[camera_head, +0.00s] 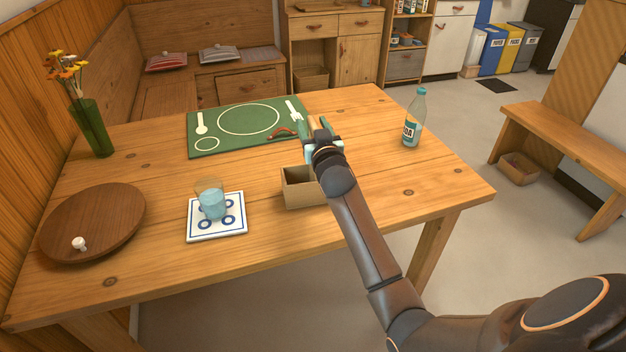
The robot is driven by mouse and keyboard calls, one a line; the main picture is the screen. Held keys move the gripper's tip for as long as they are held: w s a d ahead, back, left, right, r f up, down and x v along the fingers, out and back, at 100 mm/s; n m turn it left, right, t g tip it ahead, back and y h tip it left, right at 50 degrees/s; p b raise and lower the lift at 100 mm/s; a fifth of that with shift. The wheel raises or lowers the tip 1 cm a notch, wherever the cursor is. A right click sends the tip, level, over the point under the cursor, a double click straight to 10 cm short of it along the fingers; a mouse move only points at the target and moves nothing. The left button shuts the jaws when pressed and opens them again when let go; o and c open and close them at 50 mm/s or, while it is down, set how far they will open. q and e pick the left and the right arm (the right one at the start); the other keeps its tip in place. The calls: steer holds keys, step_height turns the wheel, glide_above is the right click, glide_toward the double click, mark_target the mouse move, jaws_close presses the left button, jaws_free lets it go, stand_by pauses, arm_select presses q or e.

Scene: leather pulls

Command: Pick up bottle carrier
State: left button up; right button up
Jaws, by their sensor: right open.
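A small open-topped wooden box (297,190), which looks like the bottle carrier, stands on the wooden table near its middle. Its right part is hidden behind my right arm. A curved red-brown strap (283,132) shows just left of my right gripper, over the green placemat; I cannot tell whether it belongs to the box. My right gripper (314,127) is open above the table, beyond the box, at the placemat's right edge. Its fingers are partly hidden by its own wrist. My left gripper is not in view.
A soda bottle (413,118) stands at the right of the table. A green placemat (215,127) lies at the back. A glass (211,199) stands on a white-and-blue tile (231,232). A round wooden board (110,215) and a flower vase (92,128) are at the left.

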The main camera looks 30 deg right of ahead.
steer(key=shift+x, duration=1.25)
jaws_close()
stand_by(0.4)
steer(key=shift+r, duration=0.2)
